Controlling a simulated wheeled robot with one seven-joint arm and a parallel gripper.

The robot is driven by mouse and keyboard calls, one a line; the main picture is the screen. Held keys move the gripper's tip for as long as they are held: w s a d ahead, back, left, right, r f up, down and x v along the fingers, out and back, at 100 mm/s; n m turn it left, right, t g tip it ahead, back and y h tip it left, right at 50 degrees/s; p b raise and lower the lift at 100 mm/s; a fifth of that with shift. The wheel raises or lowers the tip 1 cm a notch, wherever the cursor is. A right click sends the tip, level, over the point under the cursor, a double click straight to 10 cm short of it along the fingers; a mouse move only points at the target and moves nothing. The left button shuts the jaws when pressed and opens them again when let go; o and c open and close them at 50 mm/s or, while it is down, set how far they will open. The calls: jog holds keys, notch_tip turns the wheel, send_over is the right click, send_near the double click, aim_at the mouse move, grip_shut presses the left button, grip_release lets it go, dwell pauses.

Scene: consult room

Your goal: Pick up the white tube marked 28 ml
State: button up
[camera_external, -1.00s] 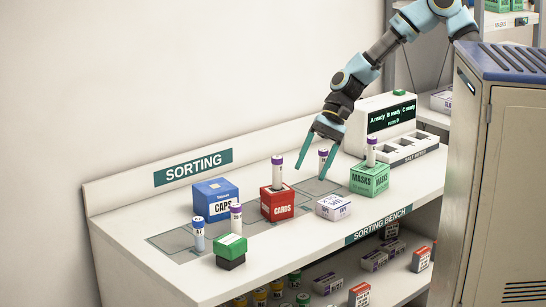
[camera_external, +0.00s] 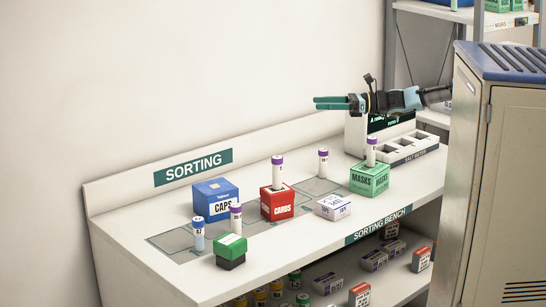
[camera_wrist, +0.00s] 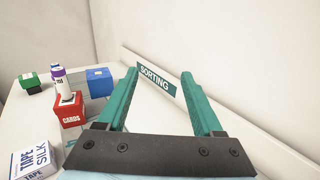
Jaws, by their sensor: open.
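Several white tubes with purple caps stand about the bench; their markings are too small to read for 28 ml. One tube (camera_external: 323,163) stands on the bench's grey area, one (camera_external: 277,172) on the red CARDS box (camera_external: 277,204), one (camera_external: 371,154) on the green MASKS box (camera_external: 369,181). Another tube (camera_external: 236,218) stands behind a small green-topped box, and a bluish tube (camera_external: 198,236) at the left. My gripper (camera_external: 318,103) is open and empty, high above the bench, fingers pointing left. The wrist view shows its spread fingers (camera_wrist: 159,76) and the tube on CARDS (camera_wrist: 68,97).
The blue CAPS box (camera_external: 216,200), green-topped box (camera_external: 231,251) and white-and-purple TAPE box (camera_external: 333,207) stand on the bench (camera_external: 300,238). A tall cabinet (camera_external: 510,190) blocks the right side.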

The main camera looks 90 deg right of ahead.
send_over(323, 157)
jog(key=d, duration=0.1)
jog(key=f, duration=1.1)
jog(key=shift+d, duration=0.2)
notch_tip(323, 157, down, 2)
jog(key=shift+f+p, duration=0.2)
jog(key=shift+p, duration=0.45)
notch_tip(323, 157, down, 4)
jog(key=shift+r+p, duration=0.1)
jog(key=shift+p, duration=0.85)
jog(key=shift+w+a+f+p, duration=0.15)
jog(key=shift+w+p, duration=0.05)
jog(key=shift+w, duration=0.35)
jog(key=shift+w+a+f+p, duration=0.1)
jog(key=shift+w+f+p, duration=0.1)
jog(key=shift+w, duration=0.7)
grip_shut()
